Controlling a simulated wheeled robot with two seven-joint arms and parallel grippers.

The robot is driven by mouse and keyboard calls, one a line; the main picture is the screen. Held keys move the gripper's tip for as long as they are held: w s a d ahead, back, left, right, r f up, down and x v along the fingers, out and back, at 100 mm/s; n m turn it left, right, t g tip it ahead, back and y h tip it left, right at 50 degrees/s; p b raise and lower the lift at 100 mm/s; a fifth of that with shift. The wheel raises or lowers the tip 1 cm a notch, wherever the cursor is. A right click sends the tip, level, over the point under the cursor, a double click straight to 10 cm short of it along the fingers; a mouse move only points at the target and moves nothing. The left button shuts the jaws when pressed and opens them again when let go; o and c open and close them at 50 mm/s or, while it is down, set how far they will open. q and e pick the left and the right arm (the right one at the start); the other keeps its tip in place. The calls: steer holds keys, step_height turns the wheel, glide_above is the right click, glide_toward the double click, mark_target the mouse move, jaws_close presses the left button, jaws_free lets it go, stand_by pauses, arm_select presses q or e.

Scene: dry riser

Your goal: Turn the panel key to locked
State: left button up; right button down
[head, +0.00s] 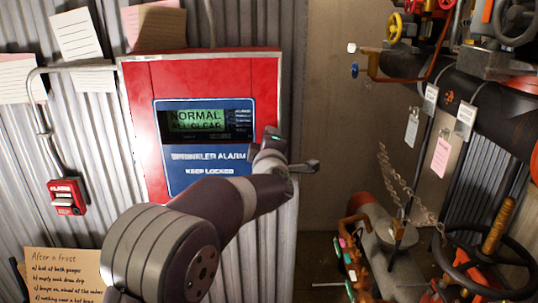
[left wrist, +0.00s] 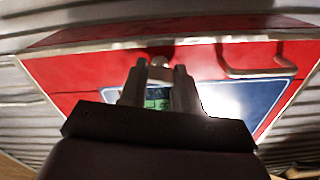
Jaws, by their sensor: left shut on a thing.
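The red alarm panel (head: 215,72) is on the corrugated wall. Its screen (head: 195,120) reads "NORMAL ALL CLEAR", and the blue plate (head: 200,172) below reads "SPRINKLER ALARM KEEP LOCKED". My left gripper (left wrist: 160,82) is shut on a small pale piece, seemingly the panel key (left wrist: 160,62), at the panel face. In the head view, my left wrist and gripper (head: 270,143) cover the panel's right side and hide the key. I cannot read the key's angle or any lock marks. My right gripper is in neither view.
A red alarm pull (head: 66,197) is at the left. Pipes and valve wheels (head: 490,262) crowd the right.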

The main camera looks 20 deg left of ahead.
arm_select(q)
steer(key=shift+n+b, duration=1.2)
steer(key=shift+n, duration=0.3)
steer(key=o, duration=1.1)
steer(key=shift+c, duration=0.2)
steer(key=b+v, duration=0.1)
steer(key=v, duration=1.1)
steer(key=shift+s, duration=0.4)
